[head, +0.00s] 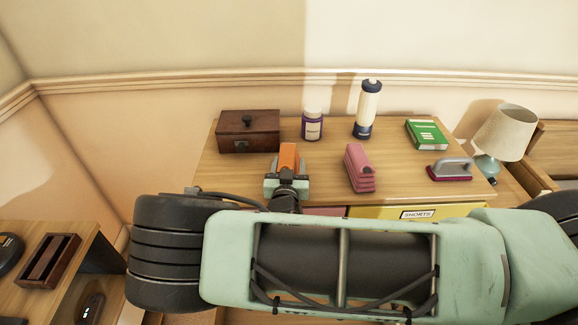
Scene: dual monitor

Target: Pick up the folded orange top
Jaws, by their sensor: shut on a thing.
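The folded orange top (288,156) is on the left part of the wooden dresser top, in the head view. My gripper (287,178) is at the near side of it, with its pale green fingers on either side, shut on the orange top. Part of the top is hidden by the gripper. I cannot tell whether the top touches the dresser or is just above it. My arm fills the lower middle of the view and hides much of the dresser front.
A folded pink garment (359,168) lies to the right. Behind stand a dark wooden box (248,132), a purple jar (312,125) and a tall bottle (367,110). Farther right are a green book (426,134), an iron (450,169) and a lamp (505,135). A yellow drawer (385,212) labelled SHORTS shows in front.

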